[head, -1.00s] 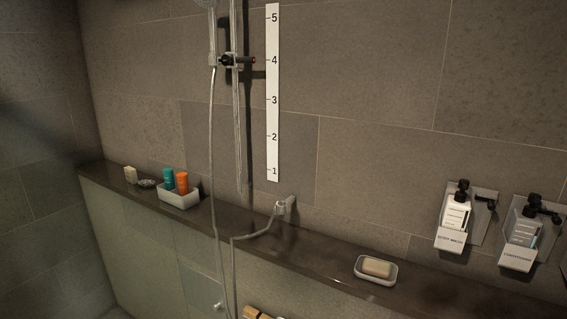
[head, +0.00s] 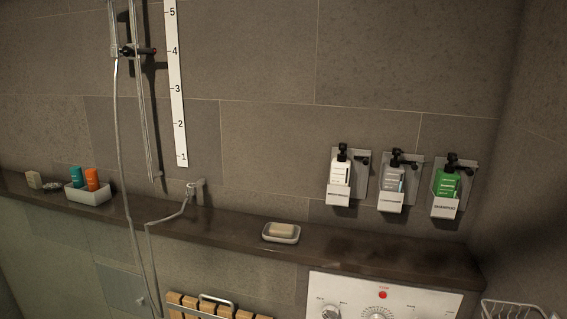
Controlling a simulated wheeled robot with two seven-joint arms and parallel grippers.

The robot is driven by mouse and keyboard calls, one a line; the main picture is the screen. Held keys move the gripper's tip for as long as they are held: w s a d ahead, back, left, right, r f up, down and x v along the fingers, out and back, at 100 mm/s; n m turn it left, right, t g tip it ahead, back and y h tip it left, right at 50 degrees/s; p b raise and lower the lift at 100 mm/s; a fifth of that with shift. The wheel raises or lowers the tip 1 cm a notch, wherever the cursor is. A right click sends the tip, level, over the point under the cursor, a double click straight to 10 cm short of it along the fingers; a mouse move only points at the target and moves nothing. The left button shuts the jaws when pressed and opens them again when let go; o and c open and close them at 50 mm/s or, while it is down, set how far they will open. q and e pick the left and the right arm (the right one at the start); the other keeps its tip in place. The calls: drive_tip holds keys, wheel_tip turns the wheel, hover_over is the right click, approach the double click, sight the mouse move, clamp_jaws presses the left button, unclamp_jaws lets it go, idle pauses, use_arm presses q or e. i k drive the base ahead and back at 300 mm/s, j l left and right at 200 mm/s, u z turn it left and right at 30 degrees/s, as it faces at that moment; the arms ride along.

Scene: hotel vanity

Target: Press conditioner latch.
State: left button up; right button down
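The conditioner bottle (head: 394,180) is grey with a dark pump top and sits upright in a wall holder labelled conditioner (head: 391,203). It is the middle of three wall dispensers. A dark latch (head: 412,158) shows at the upper right of its backplate; its exact position is too small to tell. Neither of my grippers is in view.
The white body wash bottle (head: 341,172) hangs to the left and the green shampoo bottle (head: 447,183) to the right. Below are a dark ledge (head: 340,251), a soap dish (head: 281,239), a white control panel (head: 384,299) and a wire basket (head: 515,312). A shower hose hangs at left.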

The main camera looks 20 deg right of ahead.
sight(413, 167)
drive_tip(key=j+z, duration=0.1)
drive_tip(key=z, duration=1.1)
drive_tip(key=k+j+u, duration=0.1)
drive_tip(key=k, duration=0.65)
drive_tip(key=k+j, duration=0.15)
drive_tip(key=k, duration=0.6)
drive_tip(key=i+u, duration=0.1)
drive_tip(key=i, duration=2.2)
